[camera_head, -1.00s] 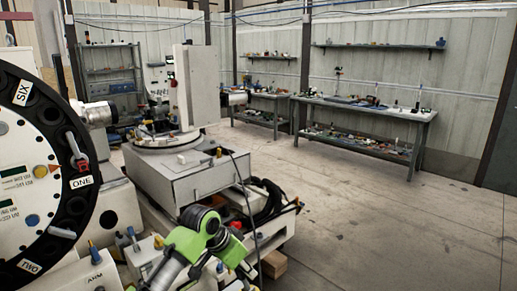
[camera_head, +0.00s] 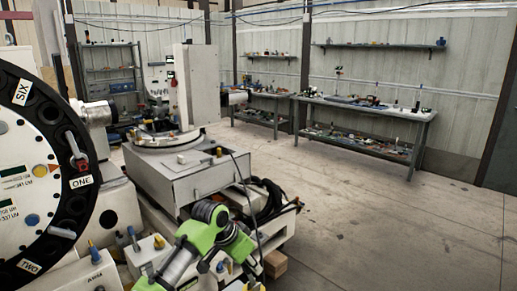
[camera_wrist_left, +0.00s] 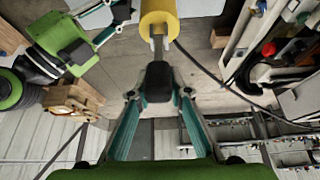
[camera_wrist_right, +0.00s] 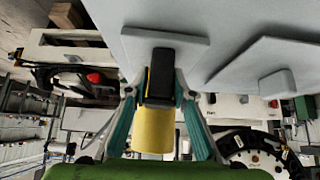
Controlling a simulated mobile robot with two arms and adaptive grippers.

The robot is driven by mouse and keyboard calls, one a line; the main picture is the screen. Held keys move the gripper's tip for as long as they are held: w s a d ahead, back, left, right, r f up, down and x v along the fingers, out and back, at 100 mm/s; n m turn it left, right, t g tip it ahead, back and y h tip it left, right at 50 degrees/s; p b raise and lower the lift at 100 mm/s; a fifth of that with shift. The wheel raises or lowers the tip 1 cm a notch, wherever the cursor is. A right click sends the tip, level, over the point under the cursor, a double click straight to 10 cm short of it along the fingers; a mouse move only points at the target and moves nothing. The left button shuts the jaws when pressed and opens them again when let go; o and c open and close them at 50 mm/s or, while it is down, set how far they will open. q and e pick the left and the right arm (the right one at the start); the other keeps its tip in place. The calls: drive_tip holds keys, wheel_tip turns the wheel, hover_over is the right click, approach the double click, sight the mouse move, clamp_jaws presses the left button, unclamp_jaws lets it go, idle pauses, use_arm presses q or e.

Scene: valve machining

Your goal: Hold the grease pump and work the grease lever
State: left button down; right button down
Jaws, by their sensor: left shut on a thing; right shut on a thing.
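In the left wrist view, my left gripper (camera_wrist_left: 160,92) is shut on a black grip (camera_wrist_left: 159,80). A short metal link joins this grip to a yellow cylinder (camera_wrist_left: 160,18) at the top edge. In the right wrist view, my right gripper (camera_wrist_right: 160,90) is shut on a black block (camera_wrist_right: 160,70) at the end of a yellow cylinder (camera_wrist_right: 153,132), which lies between its fingers. I cannot tell which part is the lever or the pump body. My right gripper's teal fingers (camera_wrist_left: 112,32) also show in the left wrist view. In the head view, the fingertips are hard to make out.
A grey machine base (camera_head: 190,185) with a round turntable stands behind my green arm. A dial wheel (camera_head: 45,185) with labelled sections fills the left side. Pale flat surfaces (camera_wrist_right: 135,45) are close above the right gripper. The concrete floor (camera_head: 400,230) at right is clear.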

drive_tip(key=shift+s+a+f, duration=0.1)
drive_tip(key=shift+s+a, duration=0.05)
drive_tip(key=shift+s, duration=0.05)
use_arm(q)
drive_tip(key=w+d, duration=0.1)
drive_tip(key=w+d+r, duration=0.1)
drive_tip(key=d, duration=0.1)
drive_tip(key=shift+w+r, duration=0.15)
drive_tip(key=shift+w, duration=0.15)
use_arm(e)
drive_tip(key=shift+s+f, duration=0.1)
use_arm(q)
drive_tip(key=shift+w+d, duration=0.5)
drive_tip(key=shift+d, duration=0.2)
drive_tip(key=shift+w+d, duration=0.45)
drive_tip(key=shift+d, duration=0.2)
use_arm(e)
drive_tip(key=shift+s+f, duration=0.15)
use_arm(q)
drive_tip(key=c, duration=2.8)
unclamp_jaws()
drive_tip(key=shift+a+f, duration=0.1)
drive_tip(key=shift+f, duration=0.1)
